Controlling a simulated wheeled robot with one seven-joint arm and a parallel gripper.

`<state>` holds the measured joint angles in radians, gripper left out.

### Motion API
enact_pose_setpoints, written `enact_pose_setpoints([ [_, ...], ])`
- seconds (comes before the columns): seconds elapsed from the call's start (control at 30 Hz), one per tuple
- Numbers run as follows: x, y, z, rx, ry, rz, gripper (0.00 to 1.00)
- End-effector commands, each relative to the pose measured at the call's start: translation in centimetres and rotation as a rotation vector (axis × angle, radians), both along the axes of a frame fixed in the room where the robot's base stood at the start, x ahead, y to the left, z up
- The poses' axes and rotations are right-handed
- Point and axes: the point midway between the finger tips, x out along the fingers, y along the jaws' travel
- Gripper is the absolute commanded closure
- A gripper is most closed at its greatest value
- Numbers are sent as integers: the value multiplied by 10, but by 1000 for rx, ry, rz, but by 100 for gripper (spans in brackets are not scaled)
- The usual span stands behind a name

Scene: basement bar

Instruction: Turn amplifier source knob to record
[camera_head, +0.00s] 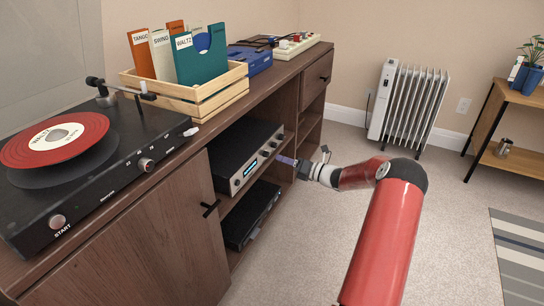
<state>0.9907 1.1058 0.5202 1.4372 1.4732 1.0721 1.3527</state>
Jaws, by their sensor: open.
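The amplifier (225,150) is a dark box with a silver front, a small lit display and small knobs. It sits on the upper open shelf of the brown cabinet. Which knob is the source knob, and how it is set, is too small to tell. My gripper (288,161) is open at the right end of the amplifier's front. Its fingertips are close to the front panel; I cannot tell whether they touch it.
A black device (252,215) sits on the shelf below. The cabinet (150,240) carries a turntable (110,165) with a red record, a wooden crate (195,95) of record sleeves and a blue box (250,61). A white radiator (408,105) stands behind.

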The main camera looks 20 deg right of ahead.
Motion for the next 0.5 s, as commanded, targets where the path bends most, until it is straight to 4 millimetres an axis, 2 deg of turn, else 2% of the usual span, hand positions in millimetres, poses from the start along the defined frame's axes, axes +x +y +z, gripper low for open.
enact_pose_setpoints([
  [0.2, 29, 21, 0, -1, 0, 2, 59],
  [0.5, 42, 30, 0, -4, 0, 2, 59],
])
